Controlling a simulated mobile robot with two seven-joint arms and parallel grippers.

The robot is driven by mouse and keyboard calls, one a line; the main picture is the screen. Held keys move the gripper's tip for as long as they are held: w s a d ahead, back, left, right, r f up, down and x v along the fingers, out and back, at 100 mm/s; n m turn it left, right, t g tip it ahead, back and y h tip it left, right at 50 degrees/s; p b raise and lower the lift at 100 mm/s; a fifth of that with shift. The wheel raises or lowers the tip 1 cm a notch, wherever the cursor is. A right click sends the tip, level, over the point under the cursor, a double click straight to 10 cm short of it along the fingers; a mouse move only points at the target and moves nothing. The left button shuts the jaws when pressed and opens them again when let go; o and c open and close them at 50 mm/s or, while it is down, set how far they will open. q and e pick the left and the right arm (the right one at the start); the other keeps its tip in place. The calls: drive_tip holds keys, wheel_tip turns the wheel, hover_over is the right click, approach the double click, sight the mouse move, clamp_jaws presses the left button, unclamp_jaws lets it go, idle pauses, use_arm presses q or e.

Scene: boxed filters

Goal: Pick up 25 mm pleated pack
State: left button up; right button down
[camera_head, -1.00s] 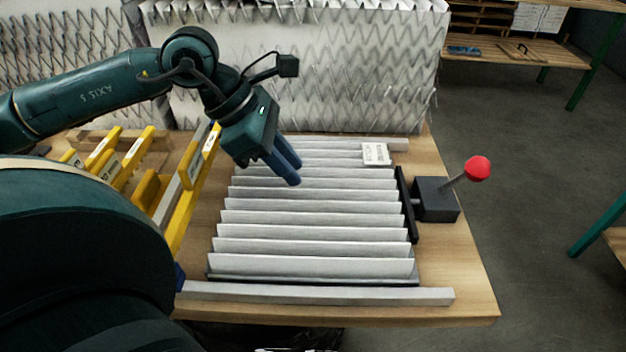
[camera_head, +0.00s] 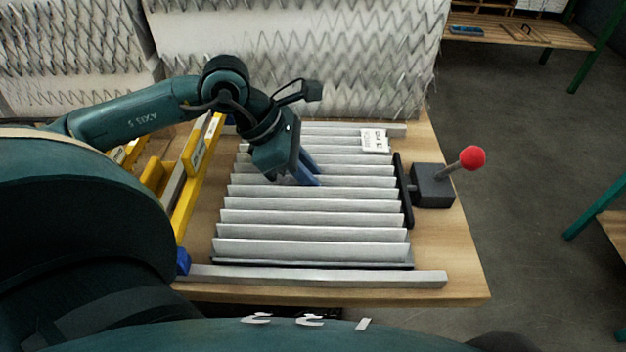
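The white pleated pack (camera_head: 312,217) lies on the wooden table, its pleats running left to right. A small white label (camera_head: 374,140) with print too small to read sits on its far right part. My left gripper (camera_head: 313,178) points down over the far middle of the pack, with its blue fingers at the pleats. The two fingers show close together, and I cannot tell whether they touch the pack or how far apart they are. My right gripper is not in view.
A clamp block (camera_head: 432,186) with a red-knobbed lever (camera_head: 472,158) stands at right. Yellow gauges (camera_head: 197,172) stand at left. Large pleated panels (camera_head: 300,50) stand behind.

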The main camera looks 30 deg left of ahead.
use_arm(q)
clamp_jaws()
